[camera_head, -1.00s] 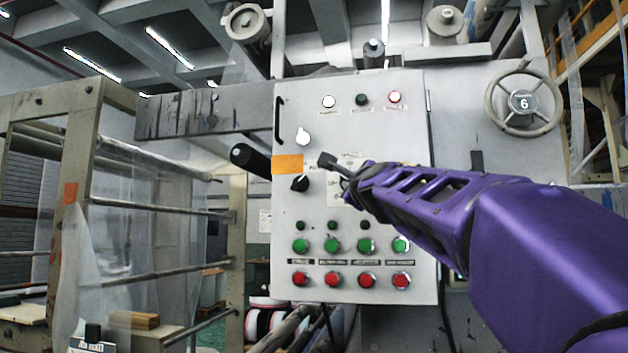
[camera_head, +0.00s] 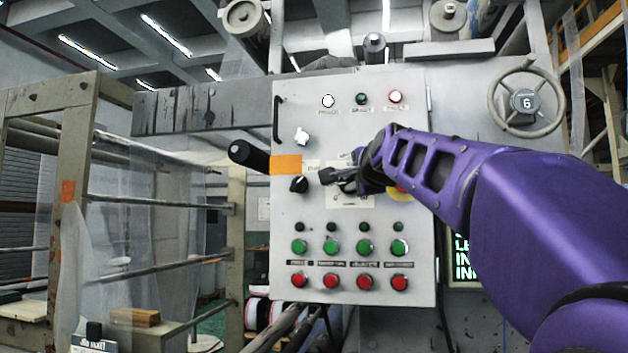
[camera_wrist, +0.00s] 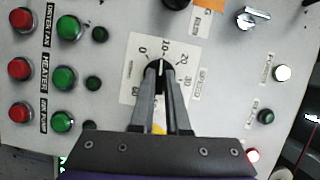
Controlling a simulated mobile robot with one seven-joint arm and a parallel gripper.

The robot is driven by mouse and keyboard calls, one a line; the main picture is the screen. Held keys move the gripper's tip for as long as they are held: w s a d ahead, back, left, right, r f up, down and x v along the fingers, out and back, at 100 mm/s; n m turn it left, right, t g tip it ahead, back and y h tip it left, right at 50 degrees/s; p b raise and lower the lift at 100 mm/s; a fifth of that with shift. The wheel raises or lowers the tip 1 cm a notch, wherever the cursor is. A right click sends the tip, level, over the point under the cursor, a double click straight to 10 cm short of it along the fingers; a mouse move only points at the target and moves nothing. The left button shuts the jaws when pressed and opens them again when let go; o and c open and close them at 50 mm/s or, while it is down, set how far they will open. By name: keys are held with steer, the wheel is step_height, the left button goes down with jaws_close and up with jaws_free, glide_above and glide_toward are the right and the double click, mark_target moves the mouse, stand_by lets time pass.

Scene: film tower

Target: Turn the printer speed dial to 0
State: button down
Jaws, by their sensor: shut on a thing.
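The printer speed dial (camera_wrist: 160,63) sits on a pale plate (camera_wrist: 131,88) printed with 0, 10, 20 and 30 in the wrist view. My gripper (camera_wrist: 160,73) is shut on the dial, with one finger on each side. The dial's tip seems to point near the 10, but the fingers hide most of it. In the head view my gripper (camera_head: 337,176) is at the plate (camera_head: 350,199), and the dial is hidden behind it.
Green buttons (camera_head: 332,246) and red buttons (camera_head: 332,281) line the panel below. A yellow part (camera_head: 400,194) shows behind my wrist.

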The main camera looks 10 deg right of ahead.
steer(key=n, duration=0.1)
steer(key=n+g, duration=0.1)
steer(key=n, duration=0.1)
steer(key=shift+r+n+g+h, duration=0.2)
steer(key=shift+n+g+h, duration=0.1)
steer(key=shift+a+n+g+h, duration=0.1)
steer(key=shift+n+g+h, duration=0.3)
steer(key=shift+n, duration=0.7)
steer(key=c, duration=0.9)
jaws_free()
